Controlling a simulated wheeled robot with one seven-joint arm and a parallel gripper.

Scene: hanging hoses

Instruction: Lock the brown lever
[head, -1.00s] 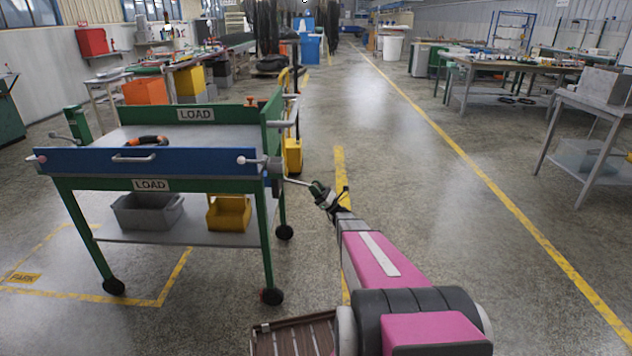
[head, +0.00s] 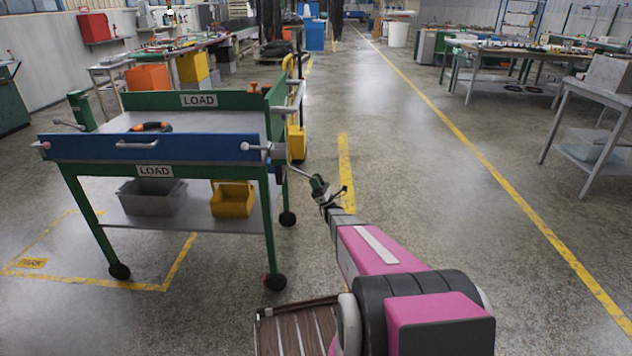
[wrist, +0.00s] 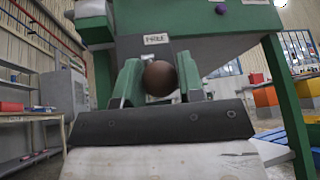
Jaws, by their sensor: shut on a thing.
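The brown lever's round knob (wrist: 160,78) sits between the two green fingers of my gripper (wrist: 160,80) in the wrist view. The fingers are shut on it. In the head view my gripper (head: 320,187) is just right of the green cart's front right corner. The lever's thin grey rod (head: 299,172) runs from the cart down to the gripper, which hides the knob there. A white label reading FREE (wrist: 156,39) is on the cart just above the knob in the wrist view.
The cart (head: 270,230) has a blue front panel (head: 90,148), LOAD signs, wheels, and grey and yellow bins on its lower shelf. An orange-and-black item (head: 152,127) lies on top. Floor to the right is open up to the worktables (head: 520,70).

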